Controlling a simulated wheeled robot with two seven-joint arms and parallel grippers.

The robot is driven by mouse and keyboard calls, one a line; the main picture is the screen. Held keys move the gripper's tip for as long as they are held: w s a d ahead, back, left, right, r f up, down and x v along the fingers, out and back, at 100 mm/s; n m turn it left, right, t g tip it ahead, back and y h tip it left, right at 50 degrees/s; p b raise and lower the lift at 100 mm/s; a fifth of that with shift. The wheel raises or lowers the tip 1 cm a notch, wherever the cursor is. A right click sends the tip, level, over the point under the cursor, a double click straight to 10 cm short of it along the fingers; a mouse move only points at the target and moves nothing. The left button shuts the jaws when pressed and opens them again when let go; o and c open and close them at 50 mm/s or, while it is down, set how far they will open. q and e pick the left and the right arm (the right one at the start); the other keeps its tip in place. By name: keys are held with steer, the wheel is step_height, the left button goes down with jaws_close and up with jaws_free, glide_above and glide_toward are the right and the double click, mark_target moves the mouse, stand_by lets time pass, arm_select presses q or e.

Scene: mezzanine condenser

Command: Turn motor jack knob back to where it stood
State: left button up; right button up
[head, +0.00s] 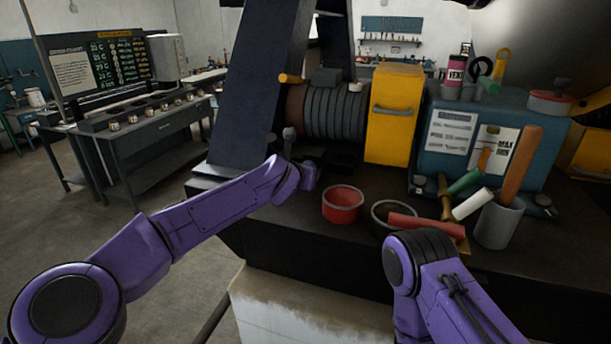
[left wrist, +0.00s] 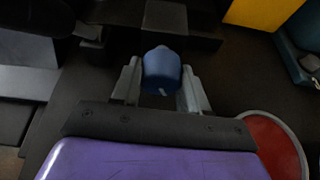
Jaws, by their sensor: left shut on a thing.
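In the left wrist view, a blue rounded knob (left wrist: 161,68) with a small pale mark on its near side sits between the two grey fingers of my left gripper (left wrist: 160,86). The gripper is shut on it. In the head view my purple left arm reaches across to the bench below the finned motor (head: 335,112); its wrist hides the fingers and most of what they hold. My right arm shows at the lower right, but its gripper is not in view.
A red bowl (head: 343,203) stands just right of my left wrist. A yellow box (head: 394,112) stands behind it. A dark bowl, a red cylinder (head: 428,226) and a grey cup (head: 498,224) with a wooden handle crowd the bench's right side.

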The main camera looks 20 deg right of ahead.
arm_select(q)
steer(key=shift+r+m+t+y, duration=0.15)
steer(key=shift+m+t+y, duration=0.6)
steer(key=shift+m, duration=0.85)
steer(key=o, duration=1)
steer(key=shift+d, duration=0.1)
steer(key=shift+o, duration=0.2)
